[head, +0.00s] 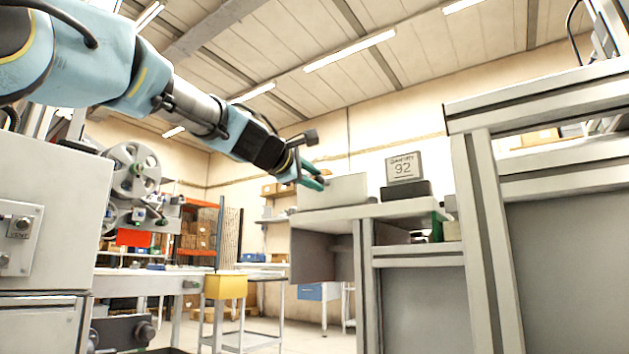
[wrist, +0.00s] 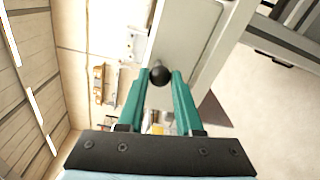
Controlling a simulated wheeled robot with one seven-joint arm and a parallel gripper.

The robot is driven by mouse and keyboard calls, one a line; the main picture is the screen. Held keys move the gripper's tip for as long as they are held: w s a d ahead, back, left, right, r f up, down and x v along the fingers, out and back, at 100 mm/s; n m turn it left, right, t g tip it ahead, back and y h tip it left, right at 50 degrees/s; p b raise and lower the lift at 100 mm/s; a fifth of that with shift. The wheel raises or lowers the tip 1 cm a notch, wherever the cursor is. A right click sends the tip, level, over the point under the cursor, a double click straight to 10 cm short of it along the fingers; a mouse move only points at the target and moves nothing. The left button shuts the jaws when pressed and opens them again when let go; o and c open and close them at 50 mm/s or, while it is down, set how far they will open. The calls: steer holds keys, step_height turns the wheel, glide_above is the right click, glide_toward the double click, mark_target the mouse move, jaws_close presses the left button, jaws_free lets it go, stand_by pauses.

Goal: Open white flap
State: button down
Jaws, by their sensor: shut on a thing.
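The white flap (head: 347,189) shows in the head view as a pale upright-looking panel at the left end of a light counter (head: 370,212). In the wrist view the flap (wrist: 187,38) is a pale panel just beyond my fingers. My gripper (head: 322,182) reaches in from the left with teal fingers and meets the flap's left part. In the wrist view my gripper (wrist: 160,78) is shut on a round black knob (wrist: 160,75) at the flap's near edge. The fingers hide the knob in the head view. How far the flap is swung I cannot tell.
A sign reading 92 (head: 404,167) stands on a dark box (head: 405,190) right of the flap. A tall grey frame (head: 480,230) rises at the right. A reel machine (head: 135,180) and a yellow bin (head: 226,286) are at the left. Floor shows below the counter.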

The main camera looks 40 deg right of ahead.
steer(key=shift+d+f, duration=0.2)
steer(key=shift+f, duration=0.5)
steer(key=c, duration=0.6)
jaws_free()
steer(key=shift+r, duration=0.1)
steer(key=shift+a+r, duration=0.1)
steer(key=shift+r, duration=0.05)
steer(key=v, duration=1)
steer(key=shift+a+b, duration=0.3)
steer(key=shift+a, duration=0.05)
